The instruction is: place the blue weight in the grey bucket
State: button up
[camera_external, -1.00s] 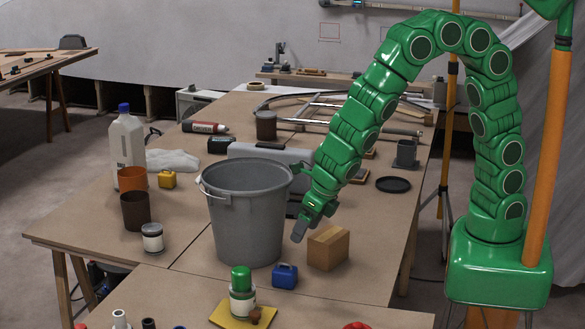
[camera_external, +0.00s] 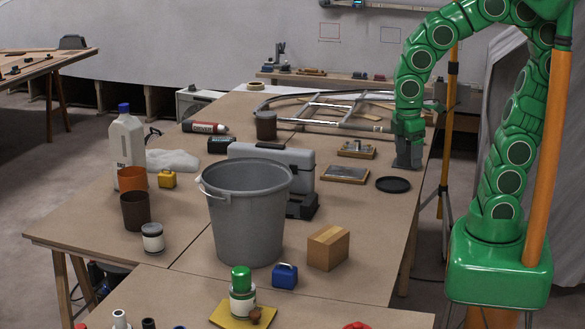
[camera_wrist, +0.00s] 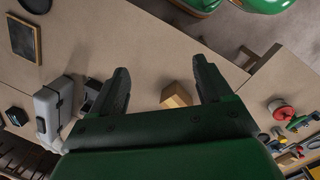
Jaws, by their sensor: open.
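The blue weight (camera_external: 285,276), a small block with a handle on top, stands on the table in front and to the right of the grey bucket (camera_external: 247,222). The bucket stands upright with its rim open; its inside bottom is hidden. My gripper (camera_external: 406,160) is over the far right part of the table, well away from both. In the wrist view my gripper (camera_wrist: 163,78) has its fingers wide apart with nothing held. I cannot make out the weight or the bucket in the wrist view.
A cardboard-coloured block (camera_external: 328,248) stands right of the weight; it also shows in the wrist view (camera_wrist: 175,95). A grey case (camera_external: 300,165) stands behind the bucket. A black dish (camera_external: 393,184) lies near my gripper. A green-capped jar (camera_external: 242,295) is in front.

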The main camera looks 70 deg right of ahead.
jog(key=s+r+m+g+y, duration=0.1)
jog(key=s+r+m, duration=0.1)
jog(key=s+m, duration=0.5)
jog(key=shift+s+r+y, duration=0.15)
jog(key=shift+s+y, duration=0.25)
jog(key=shift+s, duration=0.8)
jog(key=shift+a, duration=0.1)
